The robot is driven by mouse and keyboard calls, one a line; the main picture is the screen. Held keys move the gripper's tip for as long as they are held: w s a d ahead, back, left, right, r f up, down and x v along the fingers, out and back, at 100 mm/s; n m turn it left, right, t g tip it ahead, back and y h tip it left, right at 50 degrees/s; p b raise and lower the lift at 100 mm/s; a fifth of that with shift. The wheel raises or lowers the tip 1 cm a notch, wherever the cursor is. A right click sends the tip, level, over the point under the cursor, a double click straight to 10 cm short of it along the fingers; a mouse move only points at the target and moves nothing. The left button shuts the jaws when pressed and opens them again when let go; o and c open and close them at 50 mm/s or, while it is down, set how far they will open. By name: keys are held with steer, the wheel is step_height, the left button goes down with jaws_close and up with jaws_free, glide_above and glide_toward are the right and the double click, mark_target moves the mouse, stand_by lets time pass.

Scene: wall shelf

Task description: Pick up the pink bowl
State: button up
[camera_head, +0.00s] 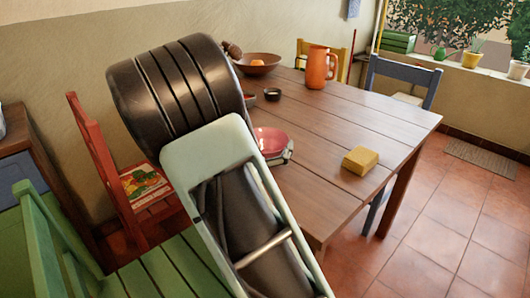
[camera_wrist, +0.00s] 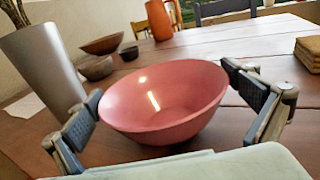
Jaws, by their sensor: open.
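The pink bowl (camera_wrist: 165,105) sits upright on the wooden table (camera_head: 330,118) in the wrist view, close in front of my gripper. My gripper (camera_wrist: 165,100) is open, with one finger on the left of the bowl and one on the right. The fingers appear apart from the rim; I cannot tell whether either touches it.
Behind are a small dark bowl (camera_wrist: 96,68), a brown bowl (camera_head: 257,64) and an orange pitcher (camera_head: 317,68).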

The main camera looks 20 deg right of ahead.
steer(key=c, duration=1)
steer(key=shift+c, duration=0.4)
steer(key=shift+r, duration=0.15)
